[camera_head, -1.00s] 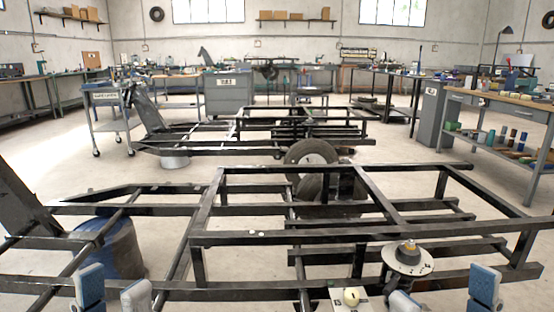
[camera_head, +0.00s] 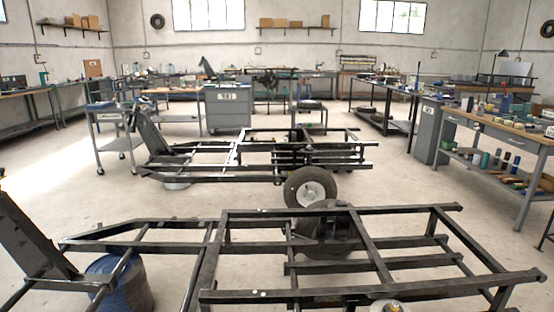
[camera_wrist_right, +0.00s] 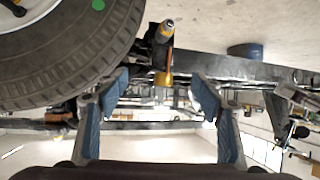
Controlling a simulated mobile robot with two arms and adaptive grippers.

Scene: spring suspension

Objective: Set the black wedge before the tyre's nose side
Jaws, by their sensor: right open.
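A tyre (camera_head: 310,187) with a pale hub stands upright by the near black frame (camera_head: 330,212) in the head view. A large tyre (camera_wrist_right: 55,55) with a green dot fills the upper left of the right wrist view. My right gripper (camera_wrist_right: 157,92) is open, its blue-padded fingers apart, with nothing seen between the tips. It is beside and below the tyre in that picture. An orange-and-grey part (camera_wrist_right: 165,50) shows above and beyond the fingertips. I cannot make out the black wedge in either view. My left gripper is out of view.
A blue drum (camera_head: 120,283) stands under the near frame's left end. A second frame (camera_head: 260,160) lies beyond it. A workbench (camera_head: 500,130) stands at right. Bare floor (camera_head: 420,190) shows right of the tyre.

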